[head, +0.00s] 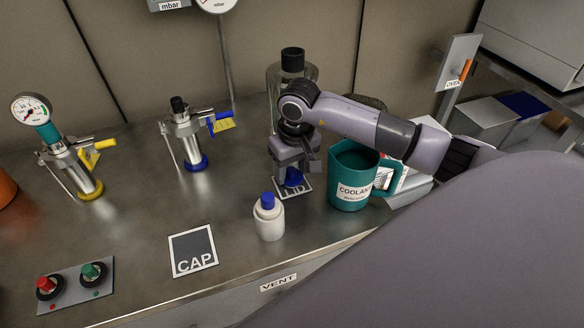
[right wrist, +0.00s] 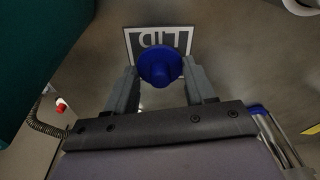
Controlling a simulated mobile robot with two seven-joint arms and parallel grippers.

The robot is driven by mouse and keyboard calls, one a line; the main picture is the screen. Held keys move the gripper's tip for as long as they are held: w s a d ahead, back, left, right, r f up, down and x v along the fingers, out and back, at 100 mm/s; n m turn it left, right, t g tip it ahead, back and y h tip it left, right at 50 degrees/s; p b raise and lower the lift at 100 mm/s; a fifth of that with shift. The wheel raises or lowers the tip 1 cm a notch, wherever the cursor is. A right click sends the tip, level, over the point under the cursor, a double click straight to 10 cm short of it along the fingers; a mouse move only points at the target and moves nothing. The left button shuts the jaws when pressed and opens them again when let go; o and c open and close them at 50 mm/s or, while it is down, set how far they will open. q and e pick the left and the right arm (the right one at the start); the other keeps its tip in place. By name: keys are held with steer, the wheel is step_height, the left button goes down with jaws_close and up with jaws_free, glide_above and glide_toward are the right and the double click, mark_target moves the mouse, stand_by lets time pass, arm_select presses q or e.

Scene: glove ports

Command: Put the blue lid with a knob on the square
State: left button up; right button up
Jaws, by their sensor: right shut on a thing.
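The blue lid with a knob (head: 293,179) is between the fingers of my right gripper (head: 292,166), which is shut on it. It also shows in the right wrist view (right wrist: 160,66), between the two grey fingertips. The square marked LID (head: 303,188) lies on the metal bench directly under the lid; it also shows in the right wrist view (right wrist: 132,45), partly covered by the lid. I cannot tell whether the lid touches the square or hangs just above it. My left gripper is not in view.
A teal COOLANT jug (head: 350,185) stands just right of the square. A white bottle with a blue cap (head: 269,220) stands in front, and a clear vessel (head: 276,88) behind. A CAP square (head: 193,250) and a button panel (head: 75,286) lie left. Bare bench lies between.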

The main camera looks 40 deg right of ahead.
mark_target(296, 181)
steer(key=shift+f, duration=0.1)
steer(key=shift+f, duration=0.15)
steer(key=o, duration=1)
steer(key=shift+r, duration=0.5)
steer(key=r, duration=0.3)
steer(key=s+r, duration=0.1)
steer(key=r, duration=0.7)
steer(key=shift+s+r, duration=0.15)
steer(key=shift+s, duration=0.05)
